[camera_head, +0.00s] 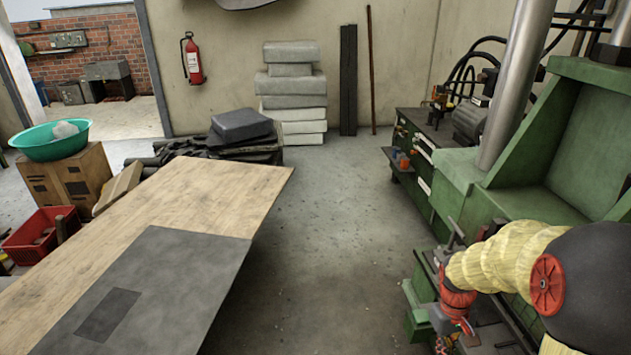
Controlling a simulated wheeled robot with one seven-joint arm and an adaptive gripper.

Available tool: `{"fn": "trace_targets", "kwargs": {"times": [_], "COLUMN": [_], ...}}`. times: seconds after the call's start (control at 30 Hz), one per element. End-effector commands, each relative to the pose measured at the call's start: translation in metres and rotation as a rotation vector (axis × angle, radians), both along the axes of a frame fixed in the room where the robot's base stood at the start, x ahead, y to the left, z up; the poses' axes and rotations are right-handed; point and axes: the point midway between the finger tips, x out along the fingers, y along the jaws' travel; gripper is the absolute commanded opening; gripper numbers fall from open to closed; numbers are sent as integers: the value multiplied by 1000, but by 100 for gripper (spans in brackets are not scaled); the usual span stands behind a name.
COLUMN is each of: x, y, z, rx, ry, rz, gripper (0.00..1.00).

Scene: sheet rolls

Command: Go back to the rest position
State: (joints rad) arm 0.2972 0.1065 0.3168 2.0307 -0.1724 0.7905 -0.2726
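My arm reaches in from the lower right, with a pale yellow sleeve and a black joint with a red disc. My gripper (450,318) seems to be at the far end of it, by the red part, in front of the green machine (570,150). It is small and blends with the machine parts behind it, so its fingers and anything between them cannot be made out.
A wooden table (190,195) with a dark grey sheet (175,285) fills the lower left. A teal basin (40,145) on cardboard boxes and a red crate (30,245) stand beyond its left side. The concrete floor (340,220) between table and machine is clear.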

Motion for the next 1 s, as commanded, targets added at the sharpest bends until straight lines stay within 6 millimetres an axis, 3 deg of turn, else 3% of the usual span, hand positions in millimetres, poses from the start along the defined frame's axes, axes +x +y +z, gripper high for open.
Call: {"fn": "trace_targets", "kwargs": {"times": [0.03,0.1,0.4,0.7,0.9,1.0], "x": [-8,-19,-74,-117,-127,-129], "y": [12,28,89,133,147,152], "z": [21,45,125,187,225,233], "rx": [-3,-2,32,81,97,104], "ry": [-30,-64,-230,-450,-588,-618], "rz": [-41,-96,-227,-168,-111,-93], "gripper": [0,0,0,0,0,0]}}
